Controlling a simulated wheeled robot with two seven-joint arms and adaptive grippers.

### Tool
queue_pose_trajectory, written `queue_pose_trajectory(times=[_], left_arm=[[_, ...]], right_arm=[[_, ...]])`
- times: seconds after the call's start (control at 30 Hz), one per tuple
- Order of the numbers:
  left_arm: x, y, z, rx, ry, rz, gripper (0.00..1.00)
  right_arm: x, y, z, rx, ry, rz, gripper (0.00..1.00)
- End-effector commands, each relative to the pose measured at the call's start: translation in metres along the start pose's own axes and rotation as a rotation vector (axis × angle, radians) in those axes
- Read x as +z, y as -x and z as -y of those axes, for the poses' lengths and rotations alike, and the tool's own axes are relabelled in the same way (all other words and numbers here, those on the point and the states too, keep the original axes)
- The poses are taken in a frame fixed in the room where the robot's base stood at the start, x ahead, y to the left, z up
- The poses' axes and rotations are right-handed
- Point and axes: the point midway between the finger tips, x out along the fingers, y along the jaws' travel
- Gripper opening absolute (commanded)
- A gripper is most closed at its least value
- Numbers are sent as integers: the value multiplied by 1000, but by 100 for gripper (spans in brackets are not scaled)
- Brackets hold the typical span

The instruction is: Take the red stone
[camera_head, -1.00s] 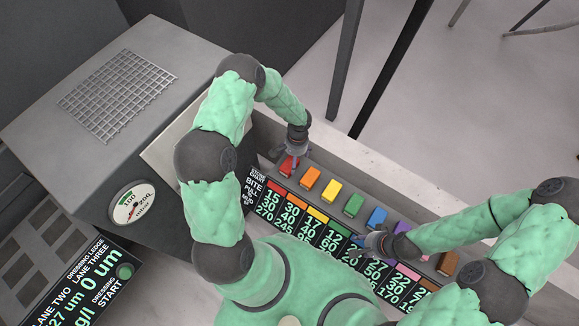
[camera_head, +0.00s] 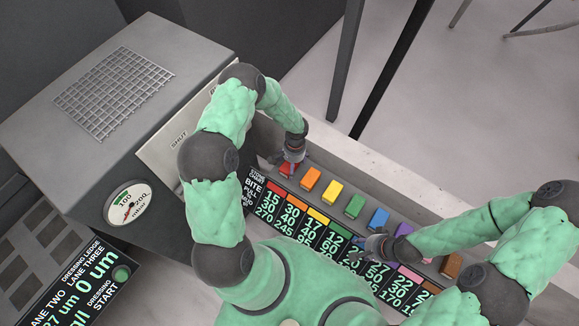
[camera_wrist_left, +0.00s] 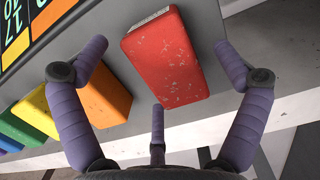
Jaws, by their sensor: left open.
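The red stone (camera_head: 287,169) is a speckled red block at the left end of a row of coloured stones on a grey ledge. In the left wrist view the red stone (camera_wrist_left: 166,62) lies between the spread purple fingers of my left gripper (camera_wrist_left: 160,50). The fingers are open and seem apart from its sides. In the head view my left gripper (camera_head: 292,154) is right over the stone and partly hides it. My right gripper (camera_head: 378,246) is near the blue and purple stones, and its fingers are too small to read.
Orange (camera_head: 310,178), yellow (camera_head: 332,191), green (camera_head: 355,206) and blue (camera_head: 378,218) stones follow to the right, with purple, pink and brown beyond. A numbered chart board (camera_head: 315,220) runs along the ledge. A grey machine (camera_head: 60,140) with a gauge (camera_head: 129,203) stands at the left.

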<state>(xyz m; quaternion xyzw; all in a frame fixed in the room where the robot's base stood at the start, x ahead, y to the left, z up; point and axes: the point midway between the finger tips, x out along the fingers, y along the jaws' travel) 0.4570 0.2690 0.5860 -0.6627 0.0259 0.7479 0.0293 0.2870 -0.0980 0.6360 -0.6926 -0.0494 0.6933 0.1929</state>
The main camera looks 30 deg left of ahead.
Motion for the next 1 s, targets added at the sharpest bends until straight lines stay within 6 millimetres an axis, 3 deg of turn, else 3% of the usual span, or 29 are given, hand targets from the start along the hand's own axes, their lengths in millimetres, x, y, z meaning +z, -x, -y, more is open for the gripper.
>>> queue_pose_trajectory(times=[0.7,0.77,0.93,0.97,1.0], left_arm=[[0,-4,0,0,0,0,97],[0,-4,0,0,0,0,83],[0,-4,0,0,0,0,35],[0,-4,0,0,0,0,28],[0,-4,0,0,0,0,28]], right_arm=[[0,-6,-2,0,0,0,40],[0,-6,-2,0,0,0,40],[0,-6,-2,0,0,0,40],[0,-6,-2,0,0,0,40],[0,-6,-2,0,0,0,40]])
